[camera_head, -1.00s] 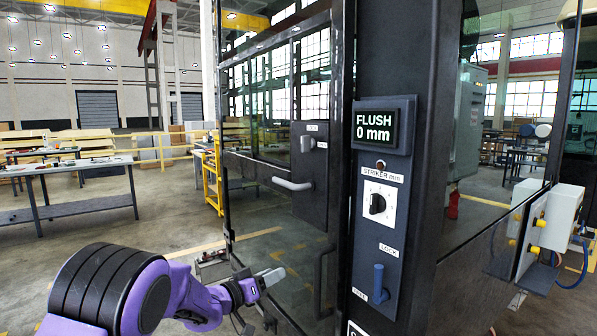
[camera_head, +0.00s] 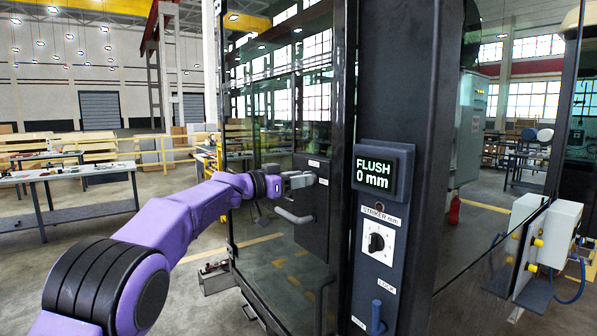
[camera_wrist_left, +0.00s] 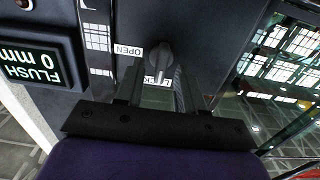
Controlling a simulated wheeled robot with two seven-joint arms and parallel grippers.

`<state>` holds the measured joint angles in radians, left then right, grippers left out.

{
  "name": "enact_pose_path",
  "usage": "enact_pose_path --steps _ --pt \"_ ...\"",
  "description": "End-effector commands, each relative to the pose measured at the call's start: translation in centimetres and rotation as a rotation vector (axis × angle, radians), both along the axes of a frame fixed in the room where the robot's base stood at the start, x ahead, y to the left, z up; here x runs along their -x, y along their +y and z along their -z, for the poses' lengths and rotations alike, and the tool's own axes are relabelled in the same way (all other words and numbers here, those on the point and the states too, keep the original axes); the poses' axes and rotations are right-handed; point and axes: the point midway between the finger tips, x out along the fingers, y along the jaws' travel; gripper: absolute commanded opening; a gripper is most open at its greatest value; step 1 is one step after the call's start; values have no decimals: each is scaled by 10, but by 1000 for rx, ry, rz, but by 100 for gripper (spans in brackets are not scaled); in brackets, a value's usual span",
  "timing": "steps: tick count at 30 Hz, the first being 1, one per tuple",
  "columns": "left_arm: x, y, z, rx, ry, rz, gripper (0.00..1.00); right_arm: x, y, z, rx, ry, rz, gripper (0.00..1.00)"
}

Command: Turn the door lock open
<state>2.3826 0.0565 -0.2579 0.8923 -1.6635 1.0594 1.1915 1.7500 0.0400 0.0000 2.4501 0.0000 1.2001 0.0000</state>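The door lock is a small grey turn knob (camera_wrist_left: 161,58) on a dark plate (camera_head: 311,228) on the glass cab door. In the left wrist view an OPEN label (camera_wrist_left: 128,50) sits beside the knob and a LOCK label (camera_wrist_left: 153,82) lies at its narrow end, partly covered. My left gripper (camera_head: 303,180) is at the plate, its fingers reaching to the knob. In the wrist view the left gripper (camera_wrist_left: 157,80) has its fingers apart, one on each side of the knob, with a visible gap on the left. The head view hides the knob behind the fingers. My right gripper is out of view.
A grey pull handle (camera_head: 293,215) sticks out just below the lock. To the right, a dark post carries a FLUSH 0 mm display (camera_head: 375,174), a striker dial (camera_head: 377,242) and a blue lever (camera_head: 376,318). Workbenches (camera_head: 70,190) stand far left.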

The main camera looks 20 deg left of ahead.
Motion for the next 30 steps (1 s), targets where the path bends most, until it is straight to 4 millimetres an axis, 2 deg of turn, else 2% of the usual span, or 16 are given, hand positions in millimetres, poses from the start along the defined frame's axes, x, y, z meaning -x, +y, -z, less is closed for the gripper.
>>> enact_pose_path --steps 8,12,23,30 --pt "-3 -2 1 2 0 0 38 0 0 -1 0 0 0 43" --pt "-3 -2 1 1 0 0 0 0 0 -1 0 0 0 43" --pt "-2 -1 1 -20 -16 -2 0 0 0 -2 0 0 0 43" --pt "-2 -1 0 -119 -93 -3 0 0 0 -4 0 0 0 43"
